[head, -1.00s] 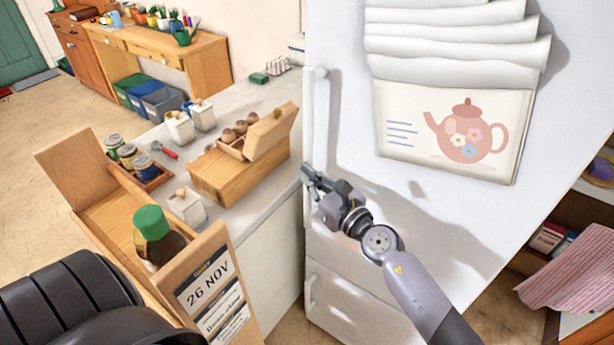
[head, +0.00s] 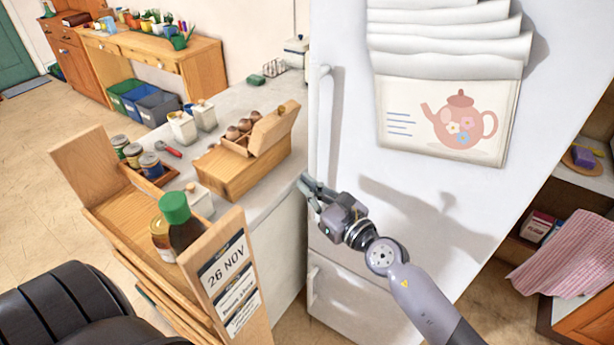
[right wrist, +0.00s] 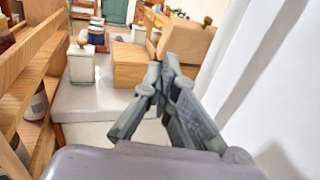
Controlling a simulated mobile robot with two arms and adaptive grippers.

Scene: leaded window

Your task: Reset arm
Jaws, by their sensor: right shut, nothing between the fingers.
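My right gripper (head: 306,186) is in front of the white fridge (head: 400,215), near the lower end of its long vertical handle (head: 321,120). Its fingers are shut and empty, and they point left toward the counter. In the right wrist view the fingers (right wrist: 170,62) meet at their tips, with the wooden egg box (right wrist: 132,66) beyond them. I cannot tell whether the gripper touches the fridge. My left gripper is not in view.
A wooden rack (head: 95,185) with bottles stands at the left front. The counter (head: 262,105) holds the egg box (head: 235,168), white canisters (head: 183,127) and a jar tray. A pink checked cloth (head: 565,255) hangs at the right. The floor at far left is clear.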

